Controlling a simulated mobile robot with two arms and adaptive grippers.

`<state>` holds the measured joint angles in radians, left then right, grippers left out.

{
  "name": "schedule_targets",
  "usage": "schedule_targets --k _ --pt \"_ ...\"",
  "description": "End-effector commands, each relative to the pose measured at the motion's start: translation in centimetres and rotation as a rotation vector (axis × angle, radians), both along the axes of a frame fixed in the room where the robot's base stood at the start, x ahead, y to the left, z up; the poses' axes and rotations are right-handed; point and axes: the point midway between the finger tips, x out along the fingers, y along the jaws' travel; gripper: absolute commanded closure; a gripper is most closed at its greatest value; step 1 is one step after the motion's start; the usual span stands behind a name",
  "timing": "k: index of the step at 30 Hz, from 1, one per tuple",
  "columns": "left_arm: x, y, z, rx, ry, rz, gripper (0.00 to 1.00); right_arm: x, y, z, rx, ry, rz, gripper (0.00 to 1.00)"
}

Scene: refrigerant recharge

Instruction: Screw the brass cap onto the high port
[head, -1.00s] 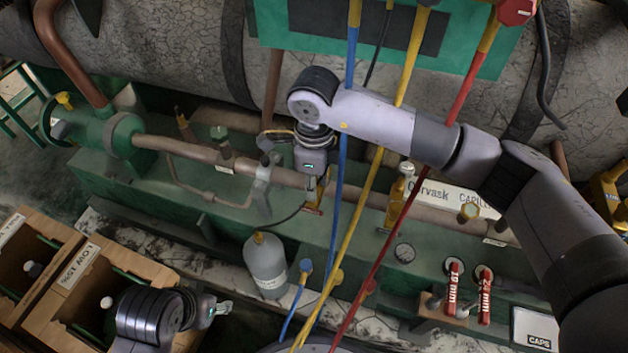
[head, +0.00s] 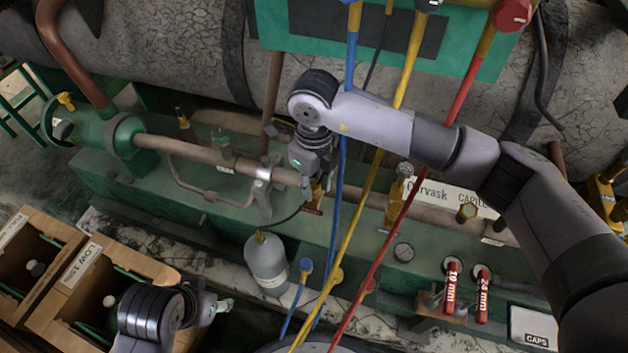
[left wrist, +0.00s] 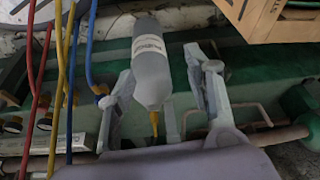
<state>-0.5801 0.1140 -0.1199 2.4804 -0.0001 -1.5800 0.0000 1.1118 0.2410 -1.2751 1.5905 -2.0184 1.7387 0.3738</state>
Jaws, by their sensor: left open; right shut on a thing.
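My right gripper (head: 316,191) points down at the copper pipe on the green skid, left of the blue hose. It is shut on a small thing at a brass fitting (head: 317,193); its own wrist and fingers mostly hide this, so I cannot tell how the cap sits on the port. A brass fitting (head: 405,185) stands upright on the skid, right of the yellow hose.
Blue (head: 338,200), yellow (head: 367,190) and red (head: 405,210) hoses hang close to my right gripper. A grey cylinder (head: 267,266) stands in front of the skid. Wooden crates (head: 120,262) are at the lower left. Red-handled tools (head: 482,297) and a CAPS box (head: 533,328) are at the lower right.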

Motion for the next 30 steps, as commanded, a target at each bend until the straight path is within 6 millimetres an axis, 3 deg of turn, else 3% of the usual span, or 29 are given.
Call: schedule_targets --k 5,18,27,28,30 --pt "0.0 0.1 0.4 0.002 0.0 -0.002 0.53 -0.1 0.0 -0.1 -0.002 0.003 -0.137 1.0" --pt "0.1 0.3 0.4 0.01 -0.003 -0.007 0.53 -0.1 0.0 -0.2 -0.002 0.004 -0.192 1.0" --pt "0.4 0.2 -1.4 0.01 0.012 -0.006 0.53 -0.1 0.0 -0.3 -0.003 0.004 -0.339 1.0" --pt "0.5 0.2 -1.7 0.01 0.013 -0.007 0.53 -0.1 0.0 -0.3 -0.003 0.004 -0.336 0.74" --pt "0.5 0.1 -1.9 0.007 0.016 -0.004 0.53 -0.1 0.0 -0.3 -0.002 0.004 -0.334 0.7"
